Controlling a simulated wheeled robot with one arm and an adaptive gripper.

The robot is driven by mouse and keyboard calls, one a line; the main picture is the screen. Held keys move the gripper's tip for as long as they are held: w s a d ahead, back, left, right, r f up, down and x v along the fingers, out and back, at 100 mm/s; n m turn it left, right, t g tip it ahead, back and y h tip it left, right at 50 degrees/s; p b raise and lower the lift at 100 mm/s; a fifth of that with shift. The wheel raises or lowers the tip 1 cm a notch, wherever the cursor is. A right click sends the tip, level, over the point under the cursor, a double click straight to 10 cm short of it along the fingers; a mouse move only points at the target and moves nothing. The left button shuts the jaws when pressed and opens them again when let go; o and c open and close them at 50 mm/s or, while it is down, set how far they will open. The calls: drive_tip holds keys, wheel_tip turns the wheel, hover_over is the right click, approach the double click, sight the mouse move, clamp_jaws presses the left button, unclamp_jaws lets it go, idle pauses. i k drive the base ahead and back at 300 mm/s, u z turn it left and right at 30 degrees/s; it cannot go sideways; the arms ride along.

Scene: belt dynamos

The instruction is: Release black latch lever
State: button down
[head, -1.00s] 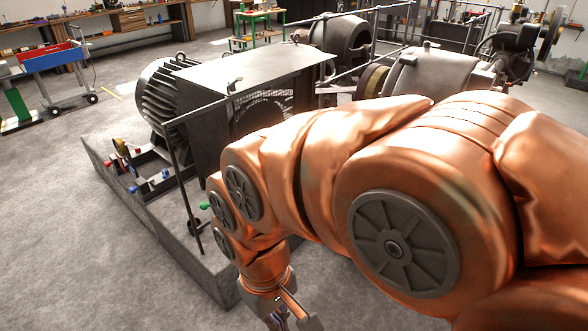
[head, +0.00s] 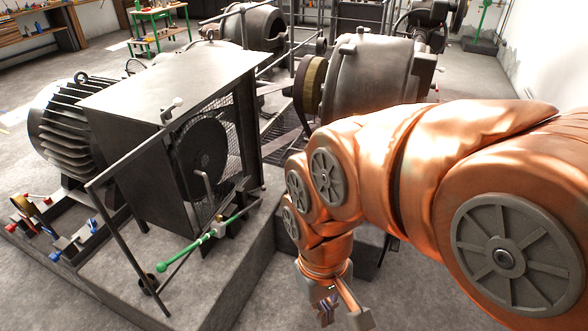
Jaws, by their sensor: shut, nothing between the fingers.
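My gripper (head: 342,312) hangs at the bottom of the head view, below my copper-coloured arm, in the air to the right of the machine base. It is shut and holds nothing, and it is apart from the machine. The black latch lever cannot be picked out for certain. A dark guard box (head: 150,150) with a mesh front covers a round dark wheel (head: 203,155). A small grey latch-like handle (head: 171,107) sits on the box's front top edge. A rod with a green knob (head: 161,267) lies low before the box.
A ribbed motor (head: 62,135) stands left of the box. Small red and blue knobs sit low at left on the concrete base (head: 225,290). A thin rail (head: 130,250) stands before the box. A large grey dynamo (head: 370,85) stands behind my arm. Floor is bare at bottom right.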

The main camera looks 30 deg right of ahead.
sight(263, 187)
drive_tip(key=z, duration=0.1)
drive_tip(key=i, duration=1.1)
drive_tip(key=u, duration=0.4)
